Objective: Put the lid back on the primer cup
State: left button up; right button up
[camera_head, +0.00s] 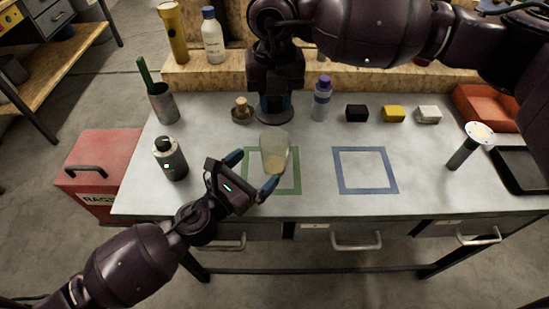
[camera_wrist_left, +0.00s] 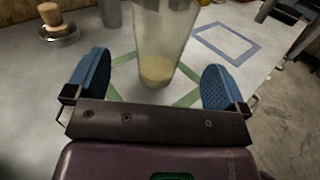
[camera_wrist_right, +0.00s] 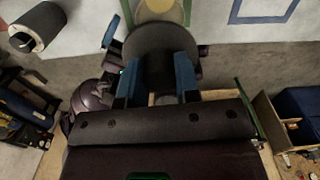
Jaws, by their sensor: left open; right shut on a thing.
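The clear primer cup (camera_head: 274,150), with yellowish liquid at its bottom, stands upright on the green square outline (camera_head: 287,191). My left gripper (camera_head: 251,173) is open, with a blue finger on each side of the cup; in the left wrist view the cup (camera_wrist_left: 160,40) shows between the fingers, apart from both. My right gripper (camera_head: 273,104) points down behind the cup, shut on the knob of a dark round lid (camera_head: 274,119). In the right wrist view the lid (camera_wrist_right: 160,38) partly hides the cup. I cannot tell the lid's height above the table.
A cork-knobbed metal disc (camera_head: 242,116) lies left of the lid. A purple-capped bottle (camera_head: 321,102) stands to the right. A grey bottle (camera_head: 171,163) stands left of my left gripper. The blue square outline (camera_head: 365,170) is empty. A white-topped cylinder (camera_head: 465,152) and black tray (camera_head: 520,170) are at right.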

aim_at(282, 143)
pick_arm(q)
jog(key=x, duration=0.7)
jog(key=shift+w+d, duration=0.1)
jog(key=shift+w, duration=0.05)
jog(key=c, duration=1.4)
pick_arm(e)
jog(key=shift+f, duration=2.5)
